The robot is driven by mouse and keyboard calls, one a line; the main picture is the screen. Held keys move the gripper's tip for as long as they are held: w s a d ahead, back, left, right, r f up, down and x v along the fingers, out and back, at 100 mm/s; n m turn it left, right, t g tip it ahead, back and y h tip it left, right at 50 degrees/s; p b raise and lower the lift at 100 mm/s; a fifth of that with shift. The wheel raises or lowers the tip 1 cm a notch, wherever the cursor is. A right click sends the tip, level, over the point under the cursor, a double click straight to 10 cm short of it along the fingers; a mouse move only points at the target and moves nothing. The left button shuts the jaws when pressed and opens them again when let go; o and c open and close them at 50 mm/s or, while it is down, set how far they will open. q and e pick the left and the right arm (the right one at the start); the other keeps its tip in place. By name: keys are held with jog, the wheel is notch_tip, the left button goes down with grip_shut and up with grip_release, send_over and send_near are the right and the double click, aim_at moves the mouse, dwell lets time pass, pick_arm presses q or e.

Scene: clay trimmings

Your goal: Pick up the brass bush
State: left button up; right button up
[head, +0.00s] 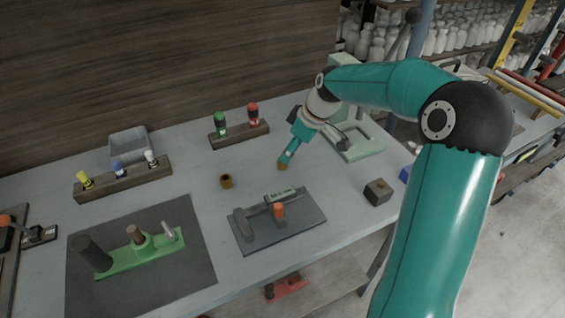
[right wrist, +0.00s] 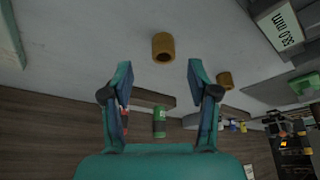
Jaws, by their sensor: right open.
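Two short brass-coloured bushes stand on the grey bench. One bush (head: 283,167) is just under the tips of my right gripper (head: 288,158), which partly hides it in the head view. In the right wrist view this bush (right wrist: 163,46) lies ahead of the open fingers (right wrist: 160,72), roughly centred between them, with nothing held. The other bush (head: 226,181) stands further left in the head view, with its dark bore showing. It also shows in the right wrist view (right wrist: 225,80), beyond the right-hand finger. My left gripper is not in view.
A dark mat (head: 302,233) with a labelled grey tool and an orange-topped part lies in front. Wooden racks (head: 240,136) with coloured bottles stand behind. A green stand (head: 362,146) is at right, near a dark block (head: 378,192). The bench around the bushes is clear.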

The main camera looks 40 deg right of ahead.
jog(key=x, duration=0.5)
jog(key=shift+s+a+p, duration=0.1)
jog(key=shift+a+p, duration=0.1)
jog(key=shift+p, duration=0.15)
grip_shut()
